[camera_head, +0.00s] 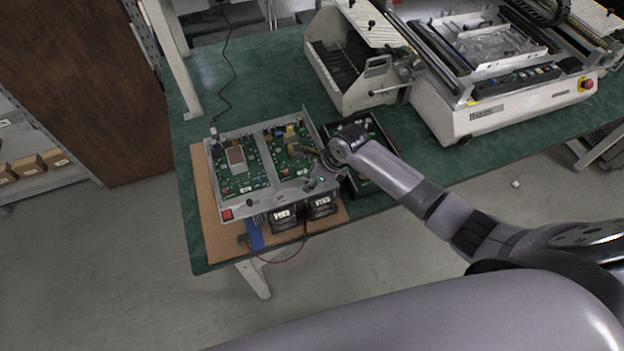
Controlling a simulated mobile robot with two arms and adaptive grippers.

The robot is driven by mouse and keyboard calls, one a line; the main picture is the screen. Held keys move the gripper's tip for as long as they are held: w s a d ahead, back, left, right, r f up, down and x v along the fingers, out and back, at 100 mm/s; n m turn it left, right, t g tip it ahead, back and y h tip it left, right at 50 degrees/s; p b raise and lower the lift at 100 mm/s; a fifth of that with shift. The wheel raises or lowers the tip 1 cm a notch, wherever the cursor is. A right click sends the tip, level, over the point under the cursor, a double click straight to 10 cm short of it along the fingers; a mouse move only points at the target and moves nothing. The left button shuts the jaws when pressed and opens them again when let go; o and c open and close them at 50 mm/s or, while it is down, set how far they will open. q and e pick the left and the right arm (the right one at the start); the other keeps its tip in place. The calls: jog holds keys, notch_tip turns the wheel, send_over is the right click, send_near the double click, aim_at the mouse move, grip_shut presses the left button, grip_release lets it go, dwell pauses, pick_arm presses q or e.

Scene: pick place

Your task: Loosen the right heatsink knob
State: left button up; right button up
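An open metal chassis (222,163) with green circuit boards lies on a brown mat at the table's near left corner. Two black fans (283,217) are on its front side. My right arm reaches in from the right. My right gripper (322,165) is at the right part of the chassis, close above the boards. Its fingers are small and dark, and I cannot tell whether they are open or shut. The right heatsink knob cannot be made out; the gripper may cover it. My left gripper is not in view.
A green table (205,110) carries everything. A black tray with boards (378,131) stands right of the chassis, partly under my wrist. A grey box (360,95) and a large white machine (480,118) stand behind. A cable (230,75) runs from the back.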

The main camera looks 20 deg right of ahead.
grip_shut()
